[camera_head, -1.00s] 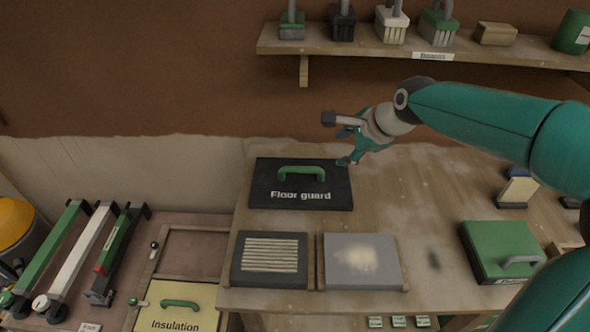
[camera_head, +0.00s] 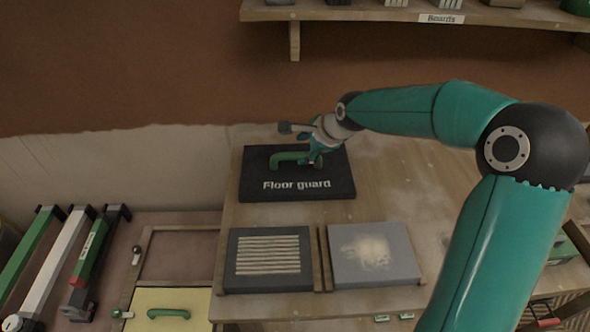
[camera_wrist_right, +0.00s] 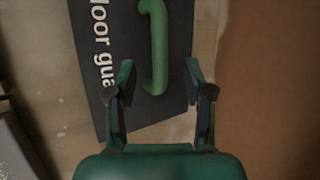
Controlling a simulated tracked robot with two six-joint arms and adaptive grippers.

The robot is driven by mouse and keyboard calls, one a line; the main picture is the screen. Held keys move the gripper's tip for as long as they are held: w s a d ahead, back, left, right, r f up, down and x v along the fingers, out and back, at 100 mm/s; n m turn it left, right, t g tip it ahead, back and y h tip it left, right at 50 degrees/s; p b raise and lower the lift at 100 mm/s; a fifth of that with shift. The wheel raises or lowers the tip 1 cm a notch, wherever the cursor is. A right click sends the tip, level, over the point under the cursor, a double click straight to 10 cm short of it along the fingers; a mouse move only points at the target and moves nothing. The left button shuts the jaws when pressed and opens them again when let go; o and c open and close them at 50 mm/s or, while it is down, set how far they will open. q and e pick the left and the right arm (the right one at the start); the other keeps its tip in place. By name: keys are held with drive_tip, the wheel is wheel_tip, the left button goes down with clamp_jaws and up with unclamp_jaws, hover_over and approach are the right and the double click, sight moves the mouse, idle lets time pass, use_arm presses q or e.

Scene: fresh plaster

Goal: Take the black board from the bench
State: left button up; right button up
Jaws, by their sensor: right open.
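The black board (camera_head: 296,187) marked "Floor guard" lies flat on the wooden bench (camera_head: 405,190) near the wall, with a green handle (camera_head: 288,157) on its top. My right gripper (camera_head: 314,160) is over the right end of the handle. In the right wrist view, the black board (camera_wrist_right: 125,30) fills the middle, and the fingers of my right gripper (camera_wrist_right: 158,76) are open, one on each side of the end of the green handle (camera_wrist_right: 157,45). Whether the fingers touch the handle cannot be told. My left gripper is not in view.
In front of the board lie a dark ribbed panel (camera_head: 268,257) and a grey panel with a pale patch (camera_head: 372,252), with a wooden strip between. A shelf (camera_head: 350,13) labelled "Boards" hangs above. A yellow panel (camera_head: 190,302) with a green handle is at lower left.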

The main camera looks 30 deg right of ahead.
sight(298, 154)
drive_tip(key=x, duration=0.7)
drive_tip(key=shift+d+f+p, duration=0.15)
drive_tip(key=shift+d+p, duration=0.05)
drive_tip(key=shift+p, duration=0.2)
clamp_jaws()
